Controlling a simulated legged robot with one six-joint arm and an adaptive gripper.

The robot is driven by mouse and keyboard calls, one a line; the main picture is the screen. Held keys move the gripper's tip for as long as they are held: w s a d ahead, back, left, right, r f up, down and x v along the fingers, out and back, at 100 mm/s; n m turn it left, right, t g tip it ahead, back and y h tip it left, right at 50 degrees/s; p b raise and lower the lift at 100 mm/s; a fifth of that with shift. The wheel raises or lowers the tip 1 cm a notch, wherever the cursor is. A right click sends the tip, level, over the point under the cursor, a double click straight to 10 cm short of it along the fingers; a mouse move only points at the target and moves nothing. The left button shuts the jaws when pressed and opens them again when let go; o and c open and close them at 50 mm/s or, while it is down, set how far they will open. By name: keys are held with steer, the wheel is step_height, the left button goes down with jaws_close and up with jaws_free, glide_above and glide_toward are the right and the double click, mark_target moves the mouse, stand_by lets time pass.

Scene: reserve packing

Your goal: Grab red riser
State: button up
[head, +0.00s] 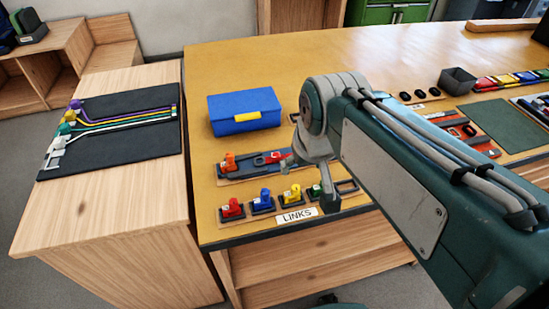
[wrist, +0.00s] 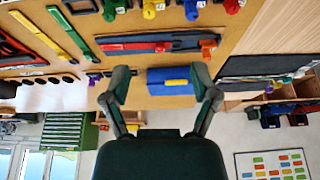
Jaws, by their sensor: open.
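Several red pieces are in view, and no readable label marks one as the riser. A small red piece (head: 232,208) stands on a black base at the left end of the row by the LINKS label; it also shows at the top of the wrist view (wrist: 232,5). Behind that row, a long dark tray (head: 247,170) holds orange and red parts; it also shows in the wrist view (wrist: 115,48). My gripper (head: 308,182) is over the table near the right part of these rows. In the wrist view its two fingers (wrist: 160,80) are apart, with nothing between them.
A blue box (head: 245,108) with a yellow latch stands behind the rows. Blue (head: 263,202) and yellow (head: 292,194) pieces stand beside the red one. A black mat (head: 150,140) with coloured lines lies on the left bench. My arm hides part of the table's right side.

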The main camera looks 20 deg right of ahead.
steer(key=w+f+g, duration=0.2)
steer(key=w, duration=1)
steer(key=g, duration=0.2)
glide_above(276, 154)
steer(key=shift+m, duration=0.3)
steer(key=f, duration=1.1)
steer(key=shift+s+a, duration=0.25)
steer(key=shift+w+d+f, duration=0.1)
steer(key=shift+f, duration=1.3)
steer(key=shift+w+d+f, duration=0.1)
steer(key=shift+f, duration=1.25)
jaws_close()
